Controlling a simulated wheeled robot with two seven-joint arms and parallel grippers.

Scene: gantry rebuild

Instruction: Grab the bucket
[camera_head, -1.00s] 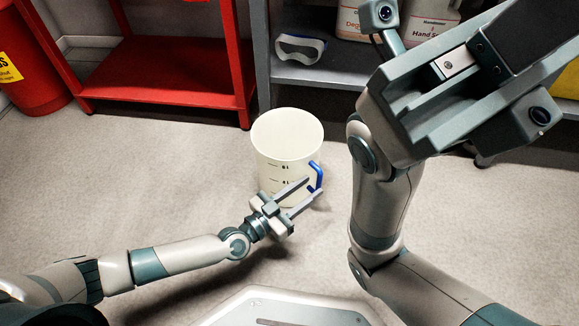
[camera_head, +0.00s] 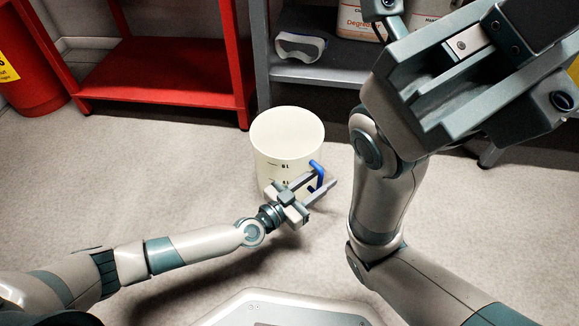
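The white bucket (camera_head: 287,138) stands upright on the floor in the middle of the head view. It has dark volume marks, and a blue handle (camera_head: 317,172) on its right side. My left gripper (camera_head: 326,177) is at the bucket's front right. Its two fingers are apart, with the blue handle showing between their tips. Whether a finger touches the handle or the bucket cannot be told. My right gripper (camera_head: 440,85) is large and close to the camera at the upper right, away from the bucket. Its finger opening cannot be made out.
A red metal shelf (camera_head: 165,72) stands at the back left beside a red cylinder (camera_head: 28,62). A grey shelf (camera_head: 330,75) behind the bucket holds white goggles (camera_head: 299,46) and containers (camera_head: 358,22). The floor (camera_head: 150,185) left of the bucket is clear.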

